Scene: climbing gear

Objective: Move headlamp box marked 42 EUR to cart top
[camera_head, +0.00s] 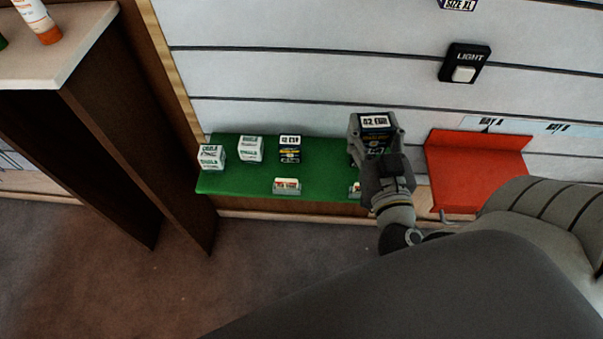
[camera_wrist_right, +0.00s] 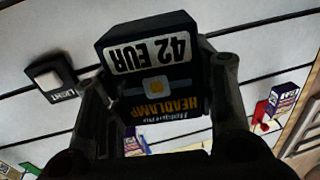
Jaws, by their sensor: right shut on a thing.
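A dark headlamp box (camera_head: 375,121) with a white label reading 42 EUR is held in my right gripper (camera_head: 376,137), above the right part of the green shelf. In the right wrist view the same box (camera_wrist_right: 155,60) fills the middle, its price label and the word HEADLAMP upside down. The right gripper's fingers (camera_wrist_right: 160,95) are shut on its two sides. Another dark box (camera_head: 289,148) with a similar white label stands on the green shelf. My left gripper is not in view, and I cannot make out a cart top.
The green shelf (camera_head: 245,185) also holds two white boxes (camera_head: 211,157) and small price tags (camera_head: 286,186). A red shelf (camera_head: 475,170) is to its right. A light switch (camera_head: 464,64) is on the slatted wall. A pale-topped wooden unit (camera_head: 70,55) stands at left, with open floor in front.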

